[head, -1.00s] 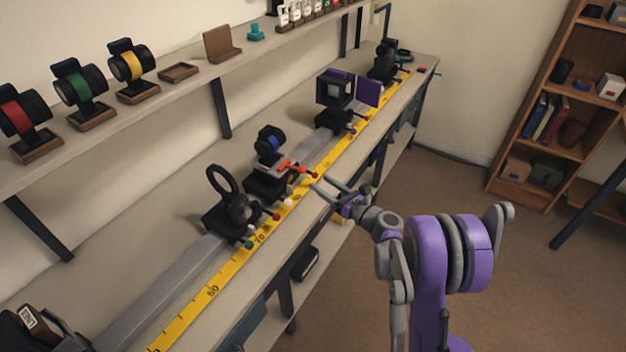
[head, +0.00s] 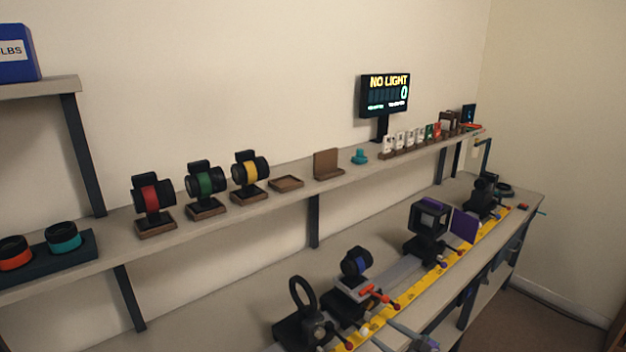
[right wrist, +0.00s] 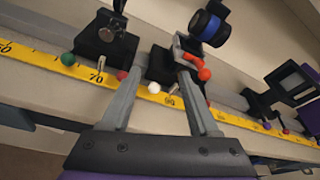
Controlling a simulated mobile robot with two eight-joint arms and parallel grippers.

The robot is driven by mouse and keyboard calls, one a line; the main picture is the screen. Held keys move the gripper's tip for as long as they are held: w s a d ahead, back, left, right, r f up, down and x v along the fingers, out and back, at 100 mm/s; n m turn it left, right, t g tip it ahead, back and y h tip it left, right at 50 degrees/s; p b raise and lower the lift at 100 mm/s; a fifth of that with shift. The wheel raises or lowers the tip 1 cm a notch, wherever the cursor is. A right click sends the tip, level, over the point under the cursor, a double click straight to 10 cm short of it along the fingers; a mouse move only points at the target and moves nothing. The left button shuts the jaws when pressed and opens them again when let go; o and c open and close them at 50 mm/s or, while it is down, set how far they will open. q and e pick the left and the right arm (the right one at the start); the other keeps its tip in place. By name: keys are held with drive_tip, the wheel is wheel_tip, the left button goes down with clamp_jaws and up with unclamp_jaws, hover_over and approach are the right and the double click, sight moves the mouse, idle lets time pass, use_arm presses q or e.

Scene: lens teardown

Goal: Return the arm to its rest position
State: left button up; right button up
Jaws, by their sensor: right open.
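My right gripper (head: 386,334) shows only in part at the bottom edge of the head view, by the bench's front edge. In the right wrist view its two grey fingers (right wrist: 160,88) stand apart with nothing held between them. They are near the carriage with the blue-ringed lens (right wrist: 208,24) and its orange-red lever (right wrist: 197,68). Whether a finger touches the carriage is unclear. In the head view that lens (head: 356,262) sits upright on its carriage. Most of my right arm is out of view, and my left gripper is not in view.
A yellow scale (head: 412,292) runs along the bench front. A ring holder (head: 303,298) and a square frame mount (head: 430,216) flank the lens carriage. The shelf holds red (head: 150,198), green (head: 206,183) and yellow (head: 250,171) ringed lenses. A display (head: 385,95) reads NO LIGHT.

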drive_tip(key=s+a+n+g+h, duration=0.2)
drive_tip(key=s+a+n+g, duration=0.1)
drive_tip(key=s+n, duration=0.65)
drive_tip(key=s+a+n+g+h, duration=0.2)
drive_tip(key=s+a+n+g, duration=0.1)
drive_tip(key=s+n, duration=0.65)
drive_tip(key=s+d+f+n+h, duration=0.1)
drive_tip(key=s+d+n+h, duration=0.1)
drive_tip(key=s, duration=0.3)
drive_tip(key=s+d+f+n+g+h, duration=0.1)
drive_tip(key=s+n+h, duration=0.1)
drive_tip(key=s+n, duration=0.2)
drive_tip(key=shift+s+d+p, duration=0.4)
drive_tip(key=shift+s, duration=0.6)
